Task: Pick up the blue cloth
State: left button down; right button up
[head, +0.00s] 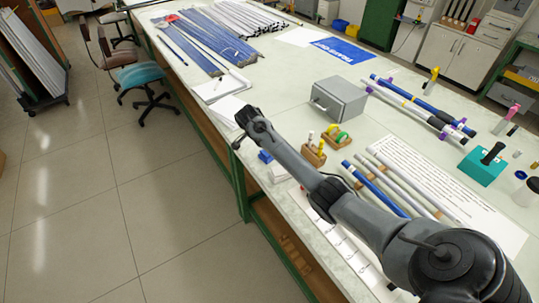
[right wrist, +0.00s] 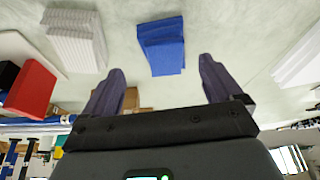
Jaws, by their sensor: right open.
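The blue cloth (right wrist: 162,45) looks like a folded stack lying on the pale tabletop in the right wrist view. It shows ahead of and between the two dark fingers of my right gripper (right wrist: 162,78), which is open and empty. I see a gap between the fingers and no contact with the cloth. In the head view a small blue patch, seemingly the cloth (head: 265,156), shows beside my right arm near the table's front edge. My right gripper (head: 240,138) is at that edge there, its fingers barely visible. My left gripper is not in view.
A white stack (right wrist: 75,38) and a red block (right wrist: 30,88) lie left of the cloth in the wrist view. Tabletop (head: 280,90) behind the gripper is clear.

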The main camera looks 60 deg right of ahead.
jog(key=x, duration=0.1)
jog(key=b+x, duration=0.1)
jog(key=x, duration=0.2)
jog(key=shift+w+d, duration=0.15)
jog(key=shift+w, duration=0.15)
jog(key=shift+d+f+b, duration=0.2)
jog(key=shift+f+b, duration=0.15)
jog(key=shift+f, duration=0.1)
jog(key=c, duration=1.1)
jog(key=shift+c, duration=0.2)
jog(key=shift+r, duration=0.1)
notch_tip(320, 180, up, 8)
jog(key=shift+r+p, duration=0.2)
jog(key=shift+p, duration=0.85)
jog(key=shift+r, duration=0.75)
